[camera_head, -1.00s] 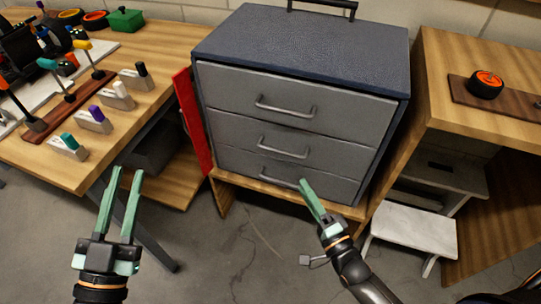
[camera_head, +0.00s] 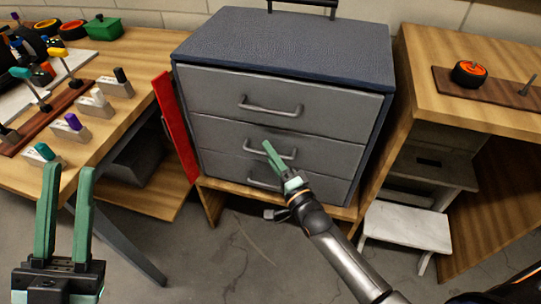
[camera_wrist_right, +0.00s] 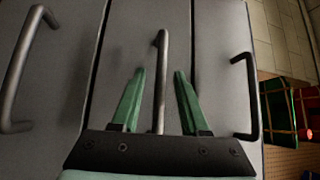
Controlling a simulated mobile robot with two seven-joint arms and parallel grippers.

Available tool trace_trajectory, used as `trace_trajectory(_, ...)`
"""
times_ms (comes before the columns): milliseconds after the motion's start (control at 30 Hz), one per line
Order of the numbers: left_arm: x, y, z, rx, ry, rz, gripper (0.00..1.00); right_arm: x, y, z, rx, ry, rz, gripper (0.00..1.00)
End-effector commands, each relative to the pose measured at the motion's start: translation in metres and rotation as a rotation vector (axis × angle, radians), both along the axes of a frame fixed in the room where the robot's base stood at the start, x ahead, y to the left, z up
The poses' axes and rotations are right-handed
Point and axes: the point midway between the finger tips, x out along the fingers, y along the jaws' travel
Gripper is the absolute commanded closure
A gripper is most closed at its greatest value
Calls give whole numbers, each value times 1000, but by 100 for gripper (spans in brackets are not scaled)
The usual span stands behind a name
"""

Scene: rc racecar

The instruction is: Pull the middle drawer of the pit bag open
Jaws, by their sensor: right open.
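The pit bag (camera_head: 285,50) is a dark blue cabinet with three grey drawers, all closed. The middle drawer (camera_head: 225,133) has a grey bar handle (camera_head: 288,155). My right gripper (camera_head: 268,147) is at this handle, its fingers pointing at the drawer front. In the right wrist view the open green fingers (camera_wrist_right: 155,85) lie one on each side of the middle handle (camera_wrist_right: 160,95), with a gap to it on both sides. My left gripper (camera_head: 68,170) is open and empty at the lower left, away from the pit bag.
A red panel (camera_head: 175,128) stands at the pit bag's left side. The left workbench (camera_head: 135,75) holds tools and small stands. A right table (camera_head: 470,105) carries a wheel (camera_head: 469,74), with a white step stool (camera_head: 405,228) below. The floor in front is clear.

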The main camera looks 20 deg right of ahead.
Motion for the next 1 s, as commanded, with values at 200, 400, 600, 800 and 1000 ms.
trace_trajectory(200,0,0,0,-1,-1,-1,73,0,0,0,0,0,0,55)
trace_trajectory(400,0,0,0,-1,-1,-1,73,0,0,0,0,0,0,77)
trace_trajectory(600,0,0,0,-1,0,-1,73,0,0,0,0,0,0,99)
trace_trajectory(800,0,0,0,-1,0,-1,73,0,0,0,0,0,0,100)
trace_trajectory(1000,0,0,0,0,1,0,73,0,0,0,0,0,0,100)
